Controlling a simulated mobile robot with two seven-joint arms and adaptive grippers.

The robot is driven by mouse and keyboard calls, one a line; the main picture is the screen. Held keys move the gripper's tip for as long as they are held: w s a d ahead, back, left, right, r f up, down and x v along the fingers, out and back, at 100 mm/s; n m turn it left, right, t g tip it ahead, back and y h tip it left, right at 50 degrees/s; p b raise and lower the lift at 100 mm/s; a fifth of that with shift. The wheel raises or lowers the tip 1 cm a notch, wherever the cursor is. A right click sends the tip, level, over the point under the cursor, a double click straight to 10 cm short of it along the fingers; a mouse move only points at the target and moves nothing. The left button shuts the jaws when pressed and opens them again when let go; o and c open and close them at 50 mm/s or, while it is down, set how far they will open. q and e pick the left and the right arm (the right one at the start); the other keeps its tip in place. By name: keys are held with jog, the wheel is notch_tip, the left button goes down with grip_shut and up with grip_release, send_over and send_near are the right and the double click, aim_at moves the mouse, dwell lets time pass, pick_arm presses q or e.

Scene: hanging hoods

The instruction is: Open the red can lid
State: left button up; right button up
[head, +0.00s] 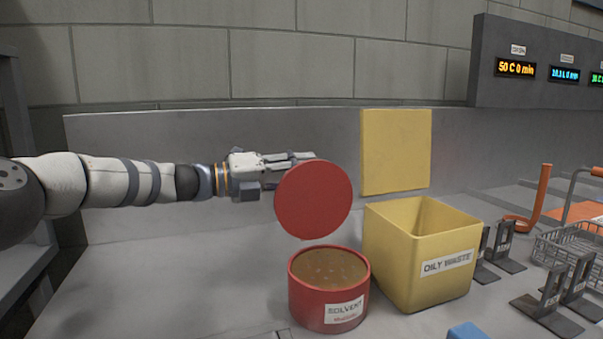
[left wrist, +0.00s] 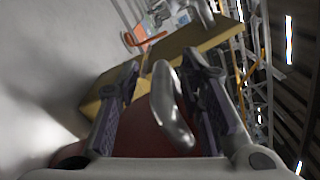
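The red can (head: 308,302), labelled SOLVENT, stands on the bench with its top open and brownish contents in view. Its round red lid (head: 313,200) stands raised, nearly upright, above the back of the rim. My left gripper (head: 300,157) is at the lid's upper left edge, partly hidden behind it. In the left wrist view its two fingers are spread apart, with a curved silver handle (left wrist: 172,108) between them and the dark red lid (left wrist: 143,138) below. I cannot tell whether a finger touches the handle. My right gripper is not in view.
A yellow OILY WASTE bin (head: 410,270) with its yellow lid (head: 396,150) raised stands right of the can. Dark stands, a wire basket (head: 570,250) and an orange hooked bar (head: 540,200) are farther right. The bench left of the can is clear.

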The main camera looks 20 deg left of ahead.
pick_arm(q)
jog(key=v, duration=1.2)
